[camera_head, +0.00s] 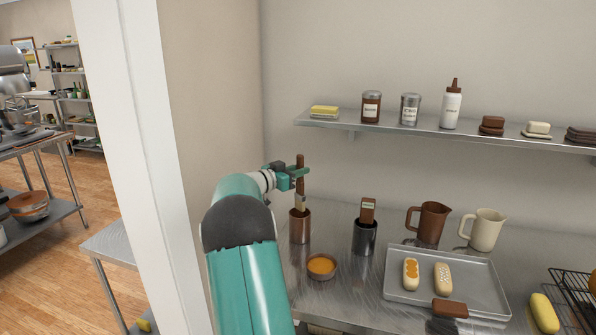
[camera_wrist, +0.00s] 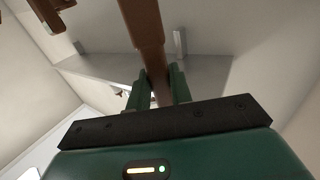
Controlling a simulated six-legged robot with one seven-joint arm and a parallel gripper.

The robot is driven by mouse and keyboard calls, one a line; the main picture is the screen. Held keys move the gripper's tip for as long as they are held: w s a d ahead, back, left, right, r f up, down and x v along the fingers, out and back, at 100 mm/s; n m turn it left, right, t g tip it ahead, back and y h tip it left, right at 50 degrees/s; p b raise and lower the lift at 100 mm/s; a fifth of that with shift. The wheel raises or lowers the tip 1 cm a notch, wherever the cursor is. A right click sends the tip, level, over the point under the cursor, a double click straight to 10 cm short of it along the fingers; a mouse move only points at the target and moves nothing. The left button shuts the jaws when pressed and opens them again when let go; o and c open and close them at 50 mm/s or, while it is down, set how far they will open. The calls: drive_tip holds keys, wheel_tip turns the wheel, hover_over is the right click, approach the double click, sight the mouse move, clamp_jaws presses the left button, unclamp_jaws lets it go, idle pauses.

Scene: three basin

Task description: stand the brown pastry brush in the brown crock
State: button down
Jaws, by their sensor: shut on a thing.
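The brown pastry brush (camera_head: 300,189) hangs upright from my gripper (camera_head: 299,173), handle up and pale bristles down. My gripper is shut on its handle; in the wrist view the brown handle (camera_wrist: 147,35) runs between the two green fingers (camera_wrist: 159,88). The brown crock (camera_head: 300,229) stands on the steel counter directly below the brush. The bristle end is at the crock's mouth; I cannot tell whether its tip is inside or just above the rim. The crock does not show clearly in the wrist view.
A dark metal crock (camera_head: 364,239) holding a brown labelled item (camera_head: 368,210) stands to the right. An orange-filled bowl (camera_head: 321,266) is in front. Brown (camera_head: 428,222) and cream (camera_head: 483,230) pitchers and a tray (camera_head: 400,296) with pastries stand further right. A wall shelf (camera_head: 420,126) holds jars above.

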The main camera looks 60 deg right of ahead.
idle(0.4)
drive_tip(key=shift+f, duration=5.4)
drive_tip(key=c, duration=1.2)
unclamp_jaws()
drive_tip(key=shift+o, duration=0.2)
drive_tip(key=shift+a, duration=0.1)
drive_tip(key=shift+v, duration=1.4)
approach(298, 201)
drive_tip(key=v, duration=0.7)
drive_tip(key=shift+s, duration=0.1)
